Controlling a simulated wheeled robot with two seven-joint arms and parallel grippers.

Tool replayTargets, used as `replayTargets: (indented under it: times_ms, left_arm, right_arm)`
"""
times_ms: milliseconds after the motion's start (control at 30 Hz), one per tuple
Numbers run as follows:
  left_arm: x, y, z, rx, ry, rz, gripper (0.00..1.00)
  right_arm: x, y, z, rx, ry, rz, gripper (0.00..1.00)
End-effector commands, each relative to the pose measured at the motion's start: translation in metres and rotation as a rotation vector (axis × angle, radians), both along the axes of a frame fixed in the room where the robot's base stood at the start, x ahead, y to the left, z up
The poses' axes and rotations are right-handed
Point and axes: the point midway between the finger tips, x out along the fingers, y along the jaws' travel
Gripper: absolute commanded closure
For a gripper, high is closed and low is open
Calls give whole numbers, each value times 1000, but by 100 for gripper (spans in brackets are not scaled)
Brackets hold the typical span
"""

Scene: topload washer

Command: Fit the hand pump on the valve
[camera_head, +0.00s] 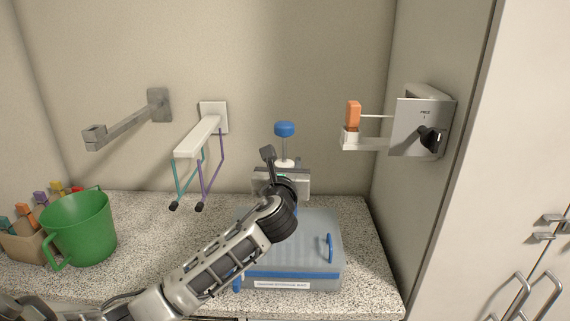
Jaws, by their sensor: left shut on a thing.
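The hand pump (284,131) has a round blue knob on a pale stem and stands upright behind the wrist of my left gripper (282,172). My left gripper is shut on the pump; its fingers and the pump's lower part are mostly hidden by my wrist. A low, translucent grey-blue box (312,260) with a blue band, a front label and a blue handle (330,247) lies on the counter below and in front. I cannot make out the valve; my arm covers part of the lid. My right gripper is not in view.
A green mug-like bucket (78,228) and a box of coloured-handled items (24,243) stand at left on the speckled counter (140,255). A grey wall arm (125,125), a white bracket (200,136) with hanging loops, and an orange piece (353,115) on a side-wall holder stick out above.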

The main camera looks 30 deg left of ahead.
Motion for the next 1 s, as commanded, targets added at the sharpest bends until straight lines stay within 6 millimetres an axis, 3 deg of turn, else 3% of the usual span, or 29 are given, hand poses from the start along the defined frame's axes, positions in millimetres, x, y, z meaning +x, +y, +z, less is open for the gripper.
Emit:
replayTargets:
  times_ms: [1000]
  left_arm:
    - [0, 0, -20, 1, 0, 1, 100]
  right_arm:
    - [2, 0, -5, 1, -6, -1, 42]
